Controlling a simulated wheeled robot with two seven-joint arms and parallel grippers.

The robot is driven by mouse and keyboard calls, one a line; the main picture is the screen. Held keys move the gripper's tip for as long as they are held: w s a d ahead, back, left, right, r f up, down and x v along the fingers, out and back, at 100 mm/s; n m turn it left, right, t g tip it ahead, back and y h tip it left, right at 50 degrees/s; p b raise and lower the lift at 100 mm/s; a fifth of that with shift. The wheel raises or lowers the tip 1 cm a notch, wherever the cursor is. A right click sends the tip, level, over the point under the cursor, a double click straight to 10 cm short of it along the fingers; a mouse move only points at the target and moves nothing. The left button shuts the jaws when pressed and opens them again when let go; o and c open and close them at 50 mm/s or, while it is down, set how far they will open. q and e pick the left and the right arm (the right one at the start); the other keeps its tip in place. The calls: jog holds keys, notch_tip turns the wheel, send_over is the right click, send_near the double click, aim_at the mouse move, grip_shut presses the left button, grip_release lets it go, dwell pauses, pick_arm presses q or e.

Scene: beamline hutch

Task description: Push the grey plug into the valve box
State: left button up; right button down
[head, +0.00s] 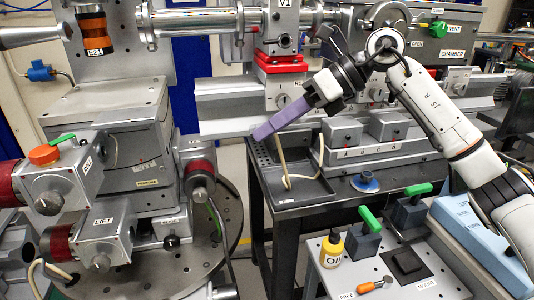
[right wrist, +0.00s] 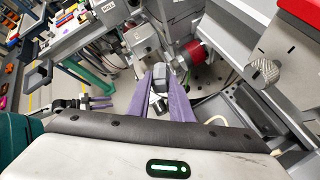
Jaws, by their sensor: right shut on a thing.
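My right gripper (head: 262,132) reaches in from the right with its long purple fingers pointing down-left, above the dark tray. The right wrist view shows the fingers (right wrist: 157,92) closed on a small grey piece, which I take for the grey plug (right wrist: 158,101); it is mostly hidden between them. A cream cable (head: 289,170) hangs below the fingertips into the tray. A grey box with an orange knob and green lever (head: 65,178) stands at left, apart from the gripper; its label is unclear, so I cannot confirm it is the valve box. My left gripper (right wrist: 98,102) is open and empty.
The dark tray (head: 305,196) sits on a black bench under the fingers. A grey rail with small lettered boxes (head: 345,133) lies right of it. A cart with a yellow bottle (head: 332,250) and green-handled clamps stands in front. The rotary stage tower fills the left.

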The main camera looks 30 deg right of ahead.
jog(key=d+r+m+t+h+b, duration=0.1)
jog(key=d+r+m+t+h, duration=0.2)
jog(key=r+m+t+h, duration=0.25)
jog(key=d+r+m+t+h, duration=0.3)
jog(key=d+r+m+h, duration=0.15)
jog(key=r+m, duration=0.3)
jog(key=w+p, duration=0.2)
jog(key=w, duration=0.4)
jog(key=shift+w+d+r+p, duration=0.25)
jog(key=shift+w+d+p, duration=0.05)
jog(key=shift+w+d, duration=0.15)
jog(key=shift+r+t+b, duration=0.1)
jog(key=shift+t+b, duration=0.15)
jog(key=shift+b, duration=0.05)
jog(key=shift+w+d, duration=0.1)
jog(key=shift+w, duration=0.1)
dwell(0.7)
jog(key=shift+w, duration=0.2)
